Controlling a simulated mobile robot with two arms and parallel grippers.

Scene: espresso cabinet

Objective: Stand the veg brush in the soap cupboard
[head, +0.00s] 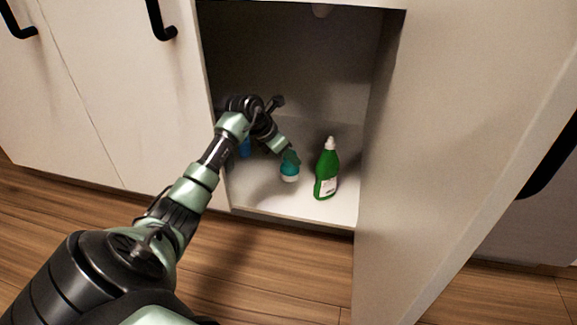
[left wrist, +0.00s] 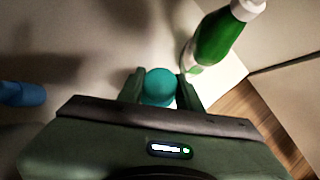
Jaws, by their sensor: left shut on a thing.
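The veg brush, a teal rounded thing with a pale lower edge, (head: 289,174) is at my left gripper (head: 290,158) inside the open cupboard. In the left wrist view the teal top of the brush (left wrist: 159,86) sits between the two fingers of my left gripper (left wrist: 160,90), which is shut on it. The brush is upright, low over or on the cupboard floor (head: 262,196); I cannot tell if it touches. The gripper hides its upper part in the head view. My right gripper is not in view.
A green bottle with a white cap (head: 327,172) stands just right of the brush. A blue thing (head: 245,148) is at the left, partly behind my arm; it also shows in the left wrist view (left wrist: 22,94). The open door (head: 440,150) bounds the right side.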

